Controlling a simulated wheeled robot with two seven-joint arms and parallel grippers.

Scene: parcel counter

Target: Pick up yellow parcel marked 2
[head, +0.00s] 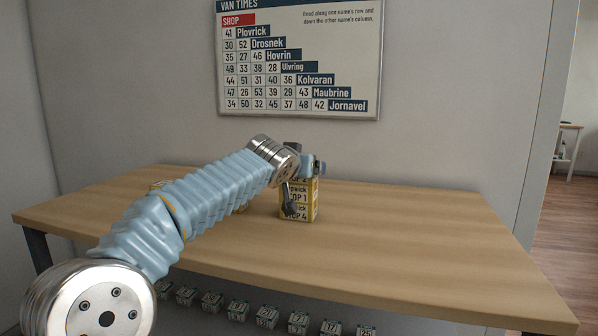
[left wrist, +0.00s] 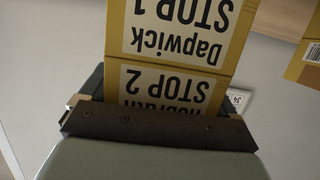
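A stack of yellow parcels with white labels stands on the wooden counter. The parcel marked STOP 2 (head: 298,181) is on top, above STOP 1 (head: 301,196) and STOP 4 (head: 298,213). My left gripper (head: 291,172) is at the top of the stack, with a dark finger in front of the labels. In the left wrist view the STOP 2 label (left wrist: 165,85) appears upside down beside STOP 1 (left wrist: 180,30), and my left gripper (left wrist: 150,125) overlaps the STOP 2 parcel. Whether the fingers press on it is hidden. My right gripper is out of view.
Other yellow parcels (head: 158,184) stand partly hidden behind my left arm. A further parcel (left wrist: 306,62) shows at the right of the left wrist view. The counter (head: 420,235) is clear to the right of the stack. A van times board (head: 300,60) hangs on the wall behind.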

